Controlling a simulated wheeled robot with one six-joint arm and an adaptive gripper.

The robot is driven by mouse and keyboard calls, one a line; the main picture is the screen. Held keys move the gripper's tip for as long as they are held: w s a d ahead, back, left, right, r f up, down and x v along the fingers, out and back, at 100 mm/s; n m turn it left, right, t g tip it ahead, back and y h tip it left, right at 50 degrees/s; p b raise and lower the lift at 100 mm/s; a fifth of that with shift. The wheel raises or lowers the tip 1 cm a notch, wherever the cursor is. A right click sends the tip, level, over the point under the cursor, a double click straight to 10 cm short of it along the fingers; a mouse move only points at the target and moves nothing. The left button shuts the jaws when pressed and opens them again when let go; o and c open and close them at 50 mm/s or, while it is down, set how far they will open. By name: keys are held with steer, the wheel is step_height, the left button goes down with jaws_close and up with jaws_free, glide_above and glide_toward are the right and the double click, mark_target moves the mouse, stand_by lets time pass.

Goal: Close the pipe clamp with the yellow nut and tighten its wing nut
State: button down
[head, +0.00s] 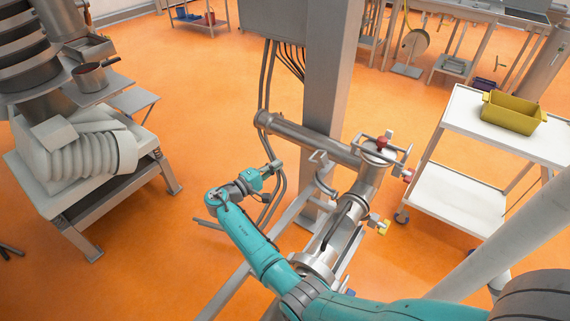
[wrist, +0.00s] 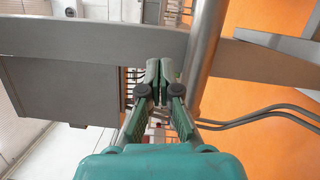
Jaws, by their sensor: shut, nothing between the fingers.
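The yellow wing nut (head: 383,228) sticks out on the right side of the steel pipe assembly in the head view. It sits at a pipe joint, beside the pipe clamp (head: 371,218). A curved metal piece (head: 323,178) stands out to the left of the pipe; I cannot tell whether it is the clamp's swung-out half. My gripper (head: 277,167) is left of the pipe assembly, apart from it and from the yellow nut. Its fingers also show in the wrist view (wrist: 160,70), shut and empty. The yellow nut is not visible in the wrist view.
A red knob (head: 382,143) and a pink-red nut (head: 408,175) sit higher on the pipework. A grey column (head: 331,90) with hanging cables (head: 268,80) stands behind my gripper. A white cart (head: 460,128) with a yellow bin (head: 511,114) is at right.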

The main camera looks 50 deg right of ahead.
steer(key=s+d, duration=0.4)
steer(key=d, duration=0.5)
steer(key=shift+s+r, duration=0.4)
steer(key=shift+r, duration=0.05)
steer(key=shift+d, duration=0.1)
steer(key=shift+r, duration=0.1)
